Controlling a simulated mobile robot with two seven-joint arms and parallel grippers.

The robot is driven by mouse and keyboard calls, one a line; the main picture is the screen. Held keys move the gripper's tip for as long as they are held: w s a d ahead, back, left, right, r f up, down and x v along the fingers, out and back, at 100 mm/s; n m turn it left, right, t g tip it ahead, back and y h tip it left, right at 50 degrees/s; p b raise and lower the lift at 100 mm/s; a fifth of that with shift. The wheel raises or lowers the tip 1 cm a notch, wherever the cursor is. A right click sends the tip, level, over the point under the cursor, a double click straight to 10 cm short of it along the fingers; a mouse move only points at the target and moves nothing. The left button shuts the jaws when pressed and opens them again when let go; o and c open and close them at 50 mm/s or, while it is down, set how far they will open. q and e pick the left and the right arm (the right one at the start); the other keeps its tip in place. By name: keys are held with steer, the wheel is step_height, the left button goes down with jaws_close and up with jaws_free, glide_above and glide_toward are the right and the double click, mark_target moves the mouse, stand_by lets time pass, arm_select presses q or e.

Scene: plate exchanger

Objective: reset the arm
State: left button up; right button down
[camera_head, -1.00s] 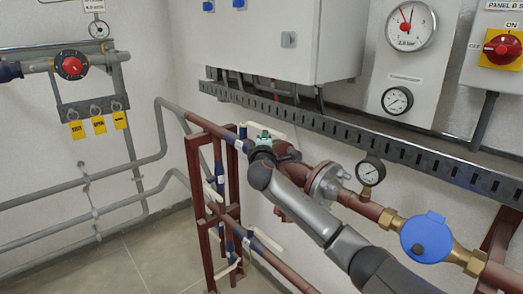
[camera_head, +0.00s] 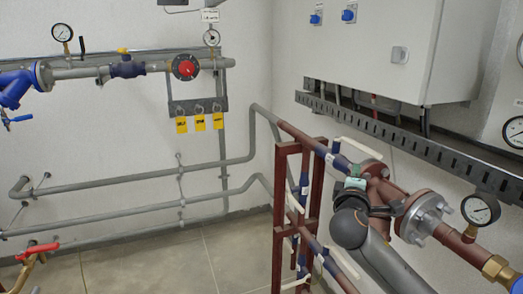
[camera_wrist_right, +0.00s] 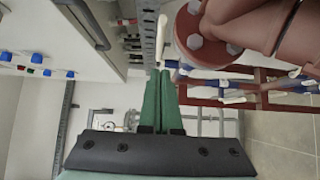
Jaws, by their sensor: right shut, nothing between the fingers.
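My right arm (camera_head: 385,262) comes in from the lower right in the head view. Its dark wrist ends in my right gripper (camera_head: 355,183), whose green part lies in front of the red-brown pipe; I cannot tell how close it is. In the right wrist view the two green fingers of the gripper (camera_wrist_right: 160,78) are together, with nothing between them. My left arm and left gripper do not show.
A red-brown flanged pipe (camera_head: 425,217) with a pressure gauge (camera_head: 480,209) runs beside the arm. A white cabinet (camera_head: 390,50) and a slotted cable tray (camera_head: 420,145) are above. Bare floor (camera_head: 200,262) lies left.

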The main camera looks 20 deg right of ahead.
steer(key=s+a+f+g+y+p, duration=0.1)
steer(key=s+a+f+y, duration=0.3)
steer(key=f, duration=0.5)
steer(key=s+a+f+g+y, duration=0.1)
steer(key=a+f+y, duration=0.1)
steer(key=a+f, duration=0.5)
steer(key=s+a+f+y+p, duration=0.1)
steer(key=s+a+f+y, duration=0.2)
steer(key=f, duration=0.8)
steer(key=s+a+f+m+g+y, duration=0.1)
steer(key=s+a+f+m, duration=0.1)
steer(key=s, duration=0.5)
steer(key=s+a+f+m+g+y+p, duration=0.1)
steer(key=s+a+f+m+y, duration=0.1)
steer(key=s+f, duration=0.4)
steer(key=s+a+f+m+g+y, duration=0.1)
steer(key=s+a+f+m, duration=0.3)
steer(key=s, duration=0.4)
steer(key=shift+a+f+p, duration=0.35)
steer(key=shift+a+f, duration=0.05)
steer(key=shift+a, duration=0.1)
